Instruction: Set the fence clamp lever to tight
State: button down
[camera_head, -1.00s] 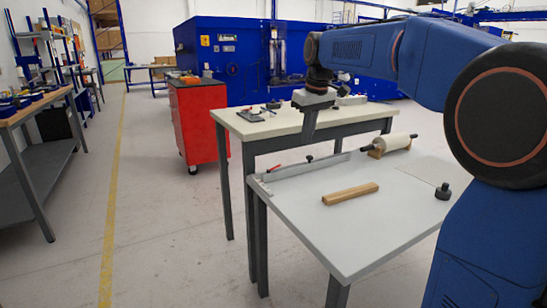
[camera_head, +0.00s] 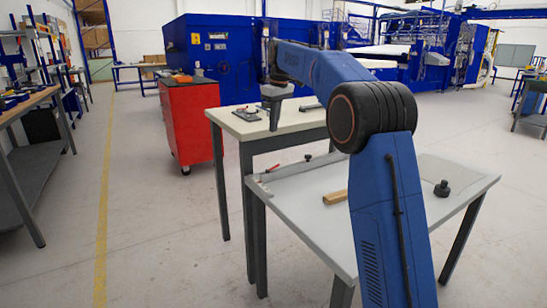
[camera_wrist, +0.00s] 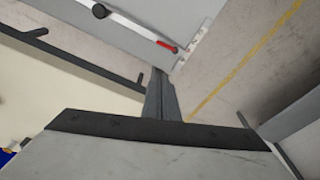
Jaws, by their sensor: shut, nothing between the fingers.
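The fence (camera_head: 302,169) is a long pale bar along the far left edge of the grey-white table (camera_head: 400,225). Its clamp lever (camera_head: 270,171) has a small red handle at the bar's left end. In the wrist view the red lever (camera_wrist: 167,47) lies at the end of the fence bar (camera_wrist: 128,23), with a black knob (camera_wrist: 100,11) farther along. My gripper (camera_head: 274,124) points down above the cream bench, behind the fence, apart from the lever. Its shut, empty fingers (camera_wrist: 160,80) show in the wrist view. The lever's exact setting is too small to tell.
The cream bench (camera_head: 240,124) behind holds small tools. A red tool cabinet (camera_head: 190,120) stands to its left. The floor at left is open.

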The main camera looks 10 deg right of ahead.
jog(key=shift+w+a, duration=0.1)
dwell(0.3)
send_over(273, 168)
jog(key=w, duration=0.2)
notch_tip(273, 168, down, 12)
jog(key=shift+s+d+f, duration=0.3)
jog(key=shift+d+f, duration=0.25)
jog(key=shift+d, duration=0.05)
jog(key=shift+a, duration=0.1)
